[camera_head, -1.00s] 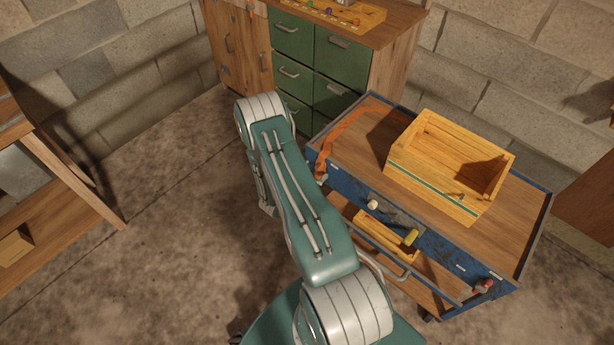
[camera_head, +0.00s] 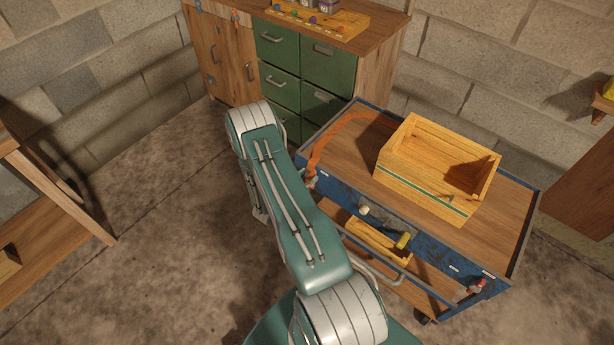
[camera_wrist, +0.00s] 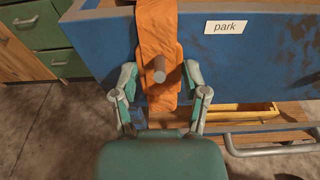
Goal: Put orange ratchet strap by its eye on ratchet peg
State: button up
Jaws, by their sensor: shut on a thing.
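The orange ratchet strap (camera_head: 335,136) lies curved over the far left corner of the blue cart's top and hangs over its side. In the wrist view the hanging strap (camera_wrist: 156,22) widens into an orange end piece. A round grey-brown peg (camera_wrist: 159,70) sticks out toward the camera in the middle of that piece and appears to pass through its eye; the eye's rim is not clear. My gripper (camera_wrist: 160,82) is shut on the end piece, one finger at each side, close to the blue panel. In the head view my arm mostly hides the gripper.
The blue cart (camera_head: 525,235) carries an open wooden crate (camera_head: 430,195). A "park" label (camera_wrist: 227,27) is right of the strap. Floor at left is clear.

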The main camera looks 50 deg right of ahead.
jog(key=shift+d+r, duration=0.1)
jog(key=shift+r, duration=0.05)
jog(key=shift+r, duration=0.25)
jog(key=shift+a, duration=0.5)
jog(key=shift+s+a+r, duration=0.1)
jog(key=shift+a, duration=0.55)
jog(key=shift+a, duration=0.45)
jog(key=shift+s+a+r, duration=0.1)
jog(key=shift+a, duration=0.45)
